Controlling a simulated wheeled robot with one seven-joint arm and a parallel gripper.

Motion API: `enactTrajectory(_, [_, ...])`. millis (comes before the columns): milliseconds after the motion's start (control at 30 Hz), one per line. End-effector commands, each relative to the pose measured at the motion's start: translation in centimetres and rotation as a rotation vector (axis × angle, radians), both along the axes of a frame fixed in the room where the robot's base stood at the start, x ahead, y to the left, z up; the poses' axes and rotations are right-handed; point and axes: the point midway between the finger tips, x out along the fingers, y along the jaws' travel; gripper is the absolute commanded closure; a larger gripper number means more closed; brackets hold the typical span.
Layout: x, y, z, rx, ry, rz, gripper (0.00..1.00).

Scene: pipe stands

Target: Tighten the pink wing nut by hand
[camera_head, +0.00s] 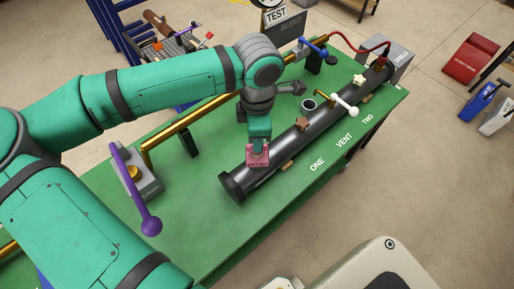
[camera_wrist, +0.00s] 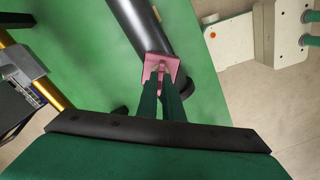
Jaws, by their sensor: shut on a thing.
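The pink piece at the near end of the dark pipe (camera_head: 274,163) is a squarish plate (camera_head: 258,160) with dark lettering too small to read. In the wrist view the pink plate (camera_wrist: 173,64) lies across the pipe (camera_wrist: 142,28). My gripper (camera_head: 258,145) points down at it from above. In the wrist view my gripper's two green fingers (camera_wrist: 161,76) are close together on a small pink raised part in the middle, which I take to be the wing nut. The fingers hide most of this part, so its wings and angle cannot be told.
Farther along the pipe are a brown star-shaped knob (camera_head: 302,124), a white handle (camera_head: 345,104) and a cream knob (camera_head: 360,79). A purple lever (camera_head: 133,188) stands left on the green table (camera_head: 210,212). A brass pipe (camera_head: 188,124) runs behind my gripper.

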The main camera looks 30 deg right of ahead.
Motion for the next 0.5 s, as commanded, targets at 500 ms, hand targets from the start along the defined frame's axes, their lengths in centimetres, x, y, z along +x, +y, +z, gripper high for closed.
enactTrajectory(500, [-0.02,-0.09,0.26,0.0,0.0,0.002,0.8])
